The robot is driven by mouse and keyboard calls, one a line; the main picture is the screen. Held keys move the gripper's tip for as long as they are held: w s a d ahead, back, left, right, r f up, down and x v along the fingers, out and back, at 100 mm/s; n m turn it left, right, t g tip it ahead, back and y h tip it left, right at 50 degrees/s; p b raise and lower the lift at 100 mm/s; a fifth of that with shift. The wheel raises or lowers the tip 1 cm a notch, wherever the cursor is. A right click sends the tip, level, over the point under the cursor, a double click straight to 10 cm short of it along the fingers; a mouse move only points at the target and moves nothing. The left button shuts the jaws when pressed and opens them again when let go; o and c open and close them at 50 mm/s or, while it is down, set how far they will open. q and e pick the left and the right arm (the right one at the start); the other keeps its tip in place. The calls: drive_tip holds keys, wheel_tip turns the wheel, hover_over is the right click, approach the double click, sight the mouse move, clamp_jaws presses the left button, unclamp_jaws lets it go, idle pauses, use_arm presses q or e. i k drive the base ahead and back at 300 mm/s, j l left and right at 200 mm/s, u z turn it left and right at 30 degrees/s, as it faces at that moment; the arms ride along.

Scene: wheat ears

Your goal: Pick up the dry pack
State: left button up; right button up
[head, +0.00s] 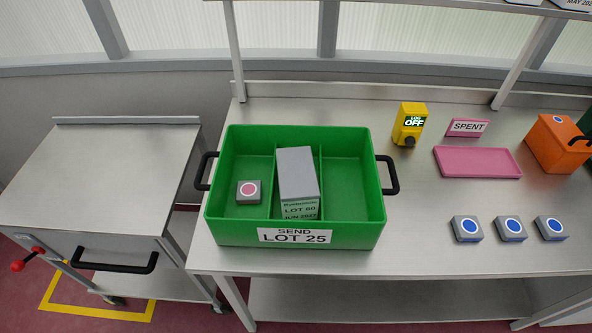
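Three small grey packs with blue discs lie in a row on the steel bench at the right: a left one (467,229), a middle one (510,229) and a right one (551,228). A similar grey pack with a pink disc (248,192) lies in the left compartment of the green crate (222,232). A tall grey box (297,173) labelled LOT 60, JUN 2027 stands in the crate's middle compartment. The right compartment is empty. The crate's front label reads SEND LOT 25. Neither of my grippers is in view.
An empty pink tray (478,162) lies behind the blue-disc packs, with a SPENT sign (468,127) behind it. A yellow device (409,124) reads LOG OFF. An orange container (556,143) stands at the right. A steel cart (105,175) is at the left.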

sight(248, 191)
drive_tip(key=k+l+u, duration=0.15)
drive_tip(key=l, duration=0.2)
drive_tip(key=l+u, duration=0.15)
drive_tip(key=l, duration=0.15)
drive_tip(key=k+l+u, duration=0.25)
drive_tip(key=l, duration=0.35)
drive_tip(key=k, duration=0.1)
